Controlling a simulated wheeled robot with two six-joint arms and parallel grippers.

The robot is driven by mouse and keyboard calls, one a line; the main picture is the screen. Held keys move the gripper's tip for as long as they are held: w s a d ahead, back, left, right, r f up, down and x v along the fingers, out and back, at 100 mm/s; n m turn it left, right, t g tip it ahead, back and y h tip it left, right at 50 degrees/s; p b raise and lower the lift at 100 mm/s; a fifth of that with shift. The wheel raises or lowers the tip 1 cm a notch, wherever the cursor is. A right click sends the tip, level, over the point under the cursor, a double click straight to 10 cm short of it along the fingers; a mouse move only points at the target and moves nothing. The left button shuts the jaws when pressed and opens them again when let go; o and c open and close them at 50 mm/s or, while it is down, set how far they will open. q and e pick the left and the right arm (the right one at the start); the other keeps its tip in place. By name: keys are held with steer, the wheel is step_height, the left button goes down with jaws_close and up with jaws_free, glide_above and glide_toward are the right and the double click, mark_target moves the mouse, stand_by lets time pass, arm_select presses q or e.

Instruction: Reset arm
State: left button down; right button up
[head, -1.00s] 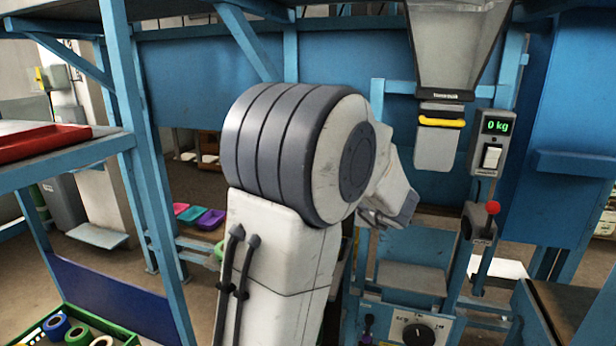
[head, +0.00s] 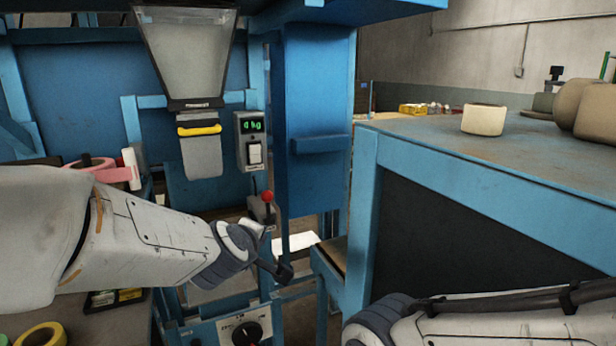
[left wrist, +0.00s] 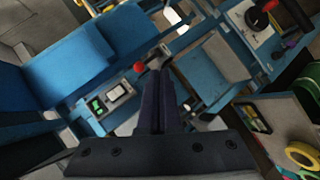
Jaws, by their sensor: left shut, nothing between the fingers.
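My left arm comes in from the left in the head view, and its gripper (head: 284,272) points away from me, low in front of the blue machine frame. In the left wrist view the two dark fingers (left wrist: 158,100) lie together, with nothing between them. The fingers are near the red-knobbed lever (head: 267,198), which also shows just beyond them in the wrist view (left wrist: 139,66); I see no grip on it. My right arm shows at the lower right of the head view, but its gripper is out of sight.
A hopper (head: 188,60) with a yellow-handled chute (head: 199,131) stands above, beside a scale display (head: 252,125). A dial panel (head: 243,330) sits below. On the right is a blue-edged bench (head: 450,150) with a cream roll (head: 484,119). Tape rolls (head: 42,335) lie at lower left.

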arm_select(q)
steer(key=s+d+f+m+g+h, duration=0.2)
steer(key=s+d+f+m+g, duration=0.15)
steer(key=s+d+m, duration=0.35)
steer(key=s+d+f+m+g+h, duration=0.2)
steer(key=s+d+f+m+g, duration=0.15)
steer(key=s, duration=0.45)
steer(key=s+a+f+m+g+y, duration=0.2)
steer(key=s+m, duration=0.3)
steer(key=s, duration=0.3)
steer(key=s+a+f+m+g+y, duration=0.1)
steer(key=s+a+f+m+g, duration=0.2)
steer(key=s, duration=0.5)
steer(key=shift+f+m+y, duration=0.15)
steer(key=shift+m+y, duration=0.25)
steer(key=shift+m, duration=0.45)
